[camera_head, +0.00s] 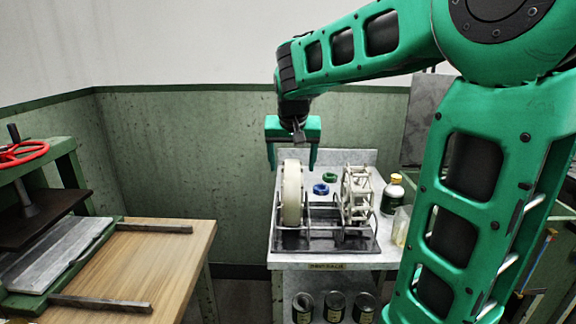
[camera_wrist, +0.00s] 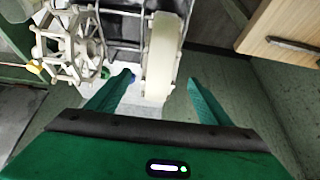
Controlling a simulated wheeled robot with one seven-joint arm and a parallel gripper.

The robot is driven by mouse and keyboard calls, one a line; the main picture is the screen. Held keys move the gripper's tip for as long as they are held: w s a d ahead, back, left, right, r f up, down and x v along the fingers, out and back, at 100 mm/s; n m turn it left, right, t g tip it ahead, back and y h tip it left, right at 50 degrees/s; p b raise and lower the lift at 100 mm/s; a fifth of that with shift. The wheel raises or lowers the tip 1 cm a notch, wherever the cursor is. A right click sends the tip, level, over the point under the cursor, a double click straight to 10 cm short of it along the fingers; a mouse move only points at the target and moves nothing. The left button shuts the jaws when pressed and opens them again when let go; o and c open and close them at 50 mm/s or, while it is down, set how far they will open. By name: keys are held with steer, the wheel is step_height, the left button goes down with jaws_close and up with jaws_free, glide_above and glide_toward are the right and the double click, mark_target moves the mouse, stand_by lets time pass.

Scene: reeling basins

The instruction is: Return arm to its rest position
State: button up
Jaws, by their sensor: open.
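My green arm reaches in from the right in the head view, bent over a small grey table (camera_head: 335,258). My gripper (camera_head: 293,166) hangs over the back left of that table, pointing down, with its two fingers apart. In the wrist view my gripper (camera_wrist: 160,85) shows both fingers spread, with nothing held between them. A cream wheel (camera_head: 292,192) stands upright in a wire rack, below and in front of the gripper. It also shows in the wrist view (camera_wrist: 161,55), beyond the fingertips and apart from them as far as I can tell.
A white spoked reel (camera_head: 356,196) stands right of the wheel. Blue (camera_head: 321,189) and green (camera_head: 331,178) rings and a bottle (camera_head: 393,195) are on the table. Several cans (camera_head: 334,306) sit below. A press with a red handwheel (camera_head: 22,152) and a wooden table (camera_head: 165,262) stand left.

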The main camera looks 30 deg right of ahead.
steer(key=s+f+g+y, duration=0.1)
steer(key=s+f, duration=0.3)
steer(key=s, duration=0.6)
steer(key=s+a+f+g+y, duration=0.1)
steer(key=s+f, duration=0.3)
steer(key=s, duration=0.6)
steer(key=s+f+g+y, duration=0.1)
steer(key=s+f, duration=0.3)
steer(key=s, duration=0.7)
steer(key=shift+a+f+g, duration=0.2)
steer(key=shift+f+g, duration=0.1)
steer(key=shift+g, duration=0.4)
steer(key=shift+s, duration=0.1)
steer(key=shift+c, duration=0.5)
